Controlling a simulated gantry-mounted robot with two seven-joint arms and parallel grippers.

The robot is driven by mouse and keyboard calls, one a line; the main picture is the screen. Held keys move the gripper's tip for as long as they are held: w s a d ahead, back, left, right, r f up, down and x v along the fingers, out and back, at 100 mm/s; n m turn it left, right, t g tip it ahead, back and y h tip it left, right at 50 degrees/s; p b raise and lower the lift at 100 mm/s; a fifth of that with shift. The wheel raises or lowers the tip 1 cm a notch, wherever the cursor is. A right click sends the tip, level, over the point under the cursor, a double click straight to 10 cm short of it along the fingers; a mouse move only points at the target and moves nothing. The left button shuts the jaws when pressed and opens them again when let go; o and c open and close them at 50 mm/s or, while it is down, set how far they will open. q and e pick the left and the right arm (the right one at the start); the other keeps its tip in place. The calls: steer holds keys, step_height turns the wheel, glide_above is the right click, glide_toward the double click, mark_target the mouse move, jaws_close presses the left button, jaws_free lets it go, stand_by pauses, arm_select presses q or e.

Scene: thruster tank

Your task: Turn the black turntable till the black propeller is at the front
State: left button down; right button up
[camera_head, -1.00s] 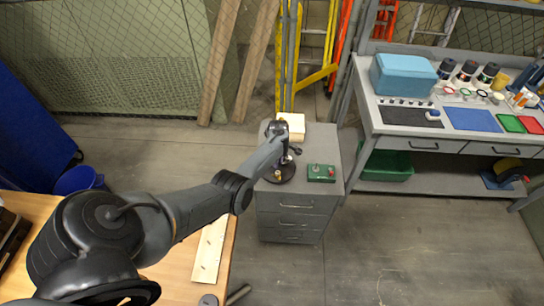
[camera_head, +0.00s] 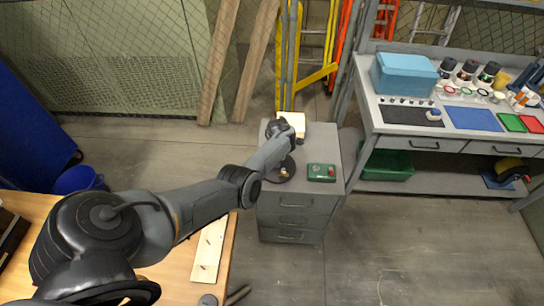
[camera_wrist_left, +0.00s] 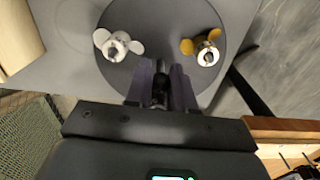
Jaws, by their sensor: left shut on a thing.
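The black turntable (camera_head: 277,175) stands on the grey drawer cabinet, partly hidden by my left arm; its disc also shows in the left wrist view (camera_wrist_left: 160,55). A yellow propeller (camera_head: 284,173) is at its front in the head view; in the wrist view it is right of my fingers (camera_wrist_left: 207,48). A white propeller (camera_wrist_left: 118,45) is left of them. My left gripper (camera_wrist_left: 161,92) is shut on a dark upright part near the disc's edge. I cannot tell whether that part is a knob or the black propeller, which I cannot make out elsewhere. My right gripper is not in view.
A workbench (camera_head: 440,140) stands right; a wooden table (camera_head: 178,272) lies front left.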

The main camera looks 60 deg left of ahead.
arm_select(q)
steer(key=shift+n, duration=0.5)
steer(key=n+b, duration=0.1)
steer(key=n, duration=0.1)
steer(key=shift+f+n, duration=0.1)
steer(key=shift+n, duration=0.6)
steer(key=shift+b, duration=0.3)
